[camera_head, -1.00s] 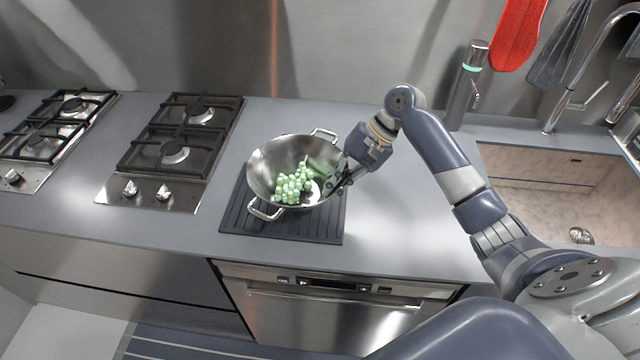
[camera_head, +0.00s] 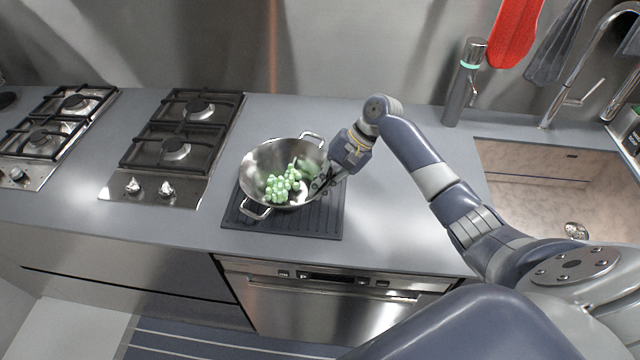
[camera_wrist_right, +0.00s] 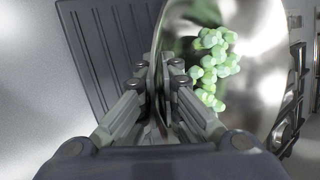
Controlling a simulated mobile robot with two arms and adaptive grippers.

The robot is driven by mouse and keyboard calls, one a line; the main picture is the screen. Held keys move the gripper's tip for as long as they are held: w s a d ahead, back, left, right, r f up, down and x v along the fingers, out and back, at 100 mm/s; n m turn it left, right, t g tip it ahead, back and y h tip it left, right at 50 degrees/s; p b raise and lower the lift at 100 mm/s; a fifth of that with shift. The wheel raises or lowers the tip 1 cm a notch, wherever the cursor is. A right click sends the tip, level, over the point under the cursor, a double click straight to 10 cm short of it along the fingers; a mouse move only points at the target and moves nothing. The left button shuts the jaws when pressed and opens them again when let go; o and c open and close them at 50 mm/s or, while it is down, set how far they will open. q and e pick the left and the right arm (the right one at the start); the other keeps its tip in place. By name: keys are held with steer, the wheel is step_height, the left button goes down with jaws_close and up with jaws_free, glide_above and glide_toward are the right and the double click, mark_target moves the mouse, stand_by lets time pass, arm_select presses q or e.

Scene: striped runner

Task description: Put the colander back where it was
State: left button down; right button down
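The colander (camera_head: 262,158) is a steel bowl with two loop handles, holding green grapes (camera_head: 284,186). In the head view it is over the dark ribbed mat (camera_head: 325,220); I cannot tell whether it touches the mat. My right gripper (camera_head: 318,186) is at the colander's right rim. In the right wrist view its fingers (camera_wrist_right: 159,100) are closed on either side of the colander wall (camera_wrist_right: 262,85), with the grapes to the right and the ribbed mat (camera_wrist_right: 95,50) to the left. My left gripper is not in view.
Two gas hobs stand to the left, the nearer one (camera_head: 175,150) close to the mat. A sink (camera_head: 540,185) with a tap (camera_head: 590,75) is at the right. A dark cylinder (camera_head: 464,85) stands at the back. The counter between mat and sink is clear.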

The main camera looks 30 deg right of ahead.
steer(key=c, duration=1.8)
jaws_free()
steer(key=shift+s, duration=0.1)
steer(key=b+v, duration=0.2)
steer(key=v, duration=1)
